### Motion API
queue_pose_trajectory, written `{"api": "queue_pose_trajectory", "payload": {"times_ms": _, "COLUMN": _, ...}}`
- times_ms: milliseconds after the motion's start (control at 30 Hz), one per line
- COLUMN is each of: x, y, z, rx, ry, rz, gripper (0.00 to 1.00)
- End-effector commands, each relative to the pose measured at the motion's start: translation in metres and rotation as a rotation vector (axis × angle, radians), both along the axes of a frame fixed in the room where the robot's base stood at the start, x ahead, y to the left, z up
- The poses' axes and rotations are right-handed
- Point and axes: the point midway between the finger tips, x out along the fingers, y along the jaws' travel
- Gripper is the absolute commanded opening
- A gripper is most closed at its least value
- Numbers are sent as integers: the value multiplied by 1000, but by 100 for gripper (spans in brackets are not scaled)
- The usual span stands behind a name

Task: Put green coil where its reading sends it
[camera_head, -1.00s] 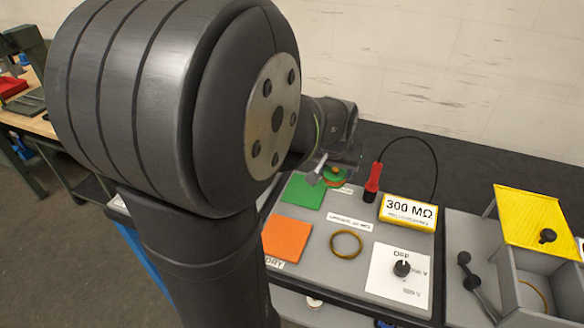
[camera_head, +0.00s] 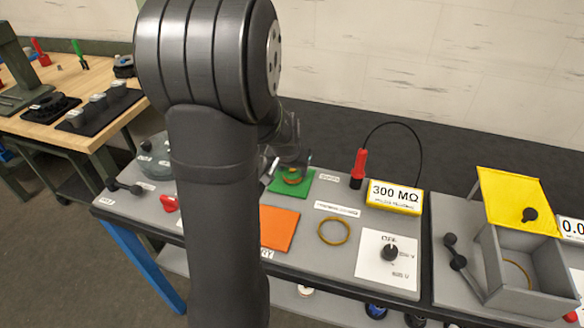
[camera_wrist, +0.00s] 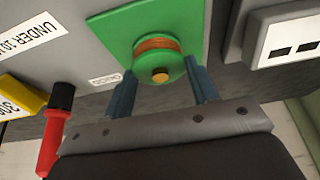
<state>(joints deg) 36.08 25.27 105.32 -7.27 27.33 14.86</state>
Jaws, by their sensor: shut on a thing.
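The green coil (camera_head: 292,177), a green spool with a copper-coloured winding and a brass end, is over the green pad (camera_head: 305,181) on the grey bench. In the wrist view the coil (camera_wrist: 159,68) sits between the two blue-grey fingers of my gripper (camera_wrist: 163,74), which is shut on it. The coil appears at or just above the pad; I cannot tell whether it touches. The yellow meter (camera_head: 395,197) reads 300 MΩ. The orange pad (camera_head: 279,228) and a brass ring (camera_head: 334,231) by a label lie nearer the front.
A dial (camera_head: 390,252) sits on a white plate. An open grey box (camera_head: 527,290) with a yellow lid (camera_head: 517,203) is at the right. My arm hides part of the bench's left side.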

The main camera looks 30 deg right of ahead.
Motion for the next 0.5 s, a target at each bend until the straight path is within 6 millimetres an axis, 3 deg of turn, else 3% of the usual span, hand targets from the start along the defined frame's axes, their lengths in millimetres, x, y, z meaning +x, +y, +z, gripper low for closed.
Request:
{"api": "queue_pose_trajectory", "payload": {"times_ms": 267, "x": 0, "y": 0, "z": -3, "rx": -1, "ry": -1, "rz": 0, "gripper": 20}}
{"api": "queue_pose_trajectory", "payload": {"times_ms": 300, "x": 0, "y": 0, "z": -2, "rx": -1, "ry": -1, "rz": 0, "gripper": 61}}
{"api": "queue_pose_trajectory", "payload": {"times_ms": 367, "x": 0, "y": 0, "z": -2, "rx": -1, "ry": -1, "rz": 0, "gripper": 73}}
{"api": "queue_pose_trajectory", "payload": {"times_ms": 500, "x": 0, "y": 0, "z": -2, "rx": -1, "ry": -1, "rz": 0, "gripper": 75}}
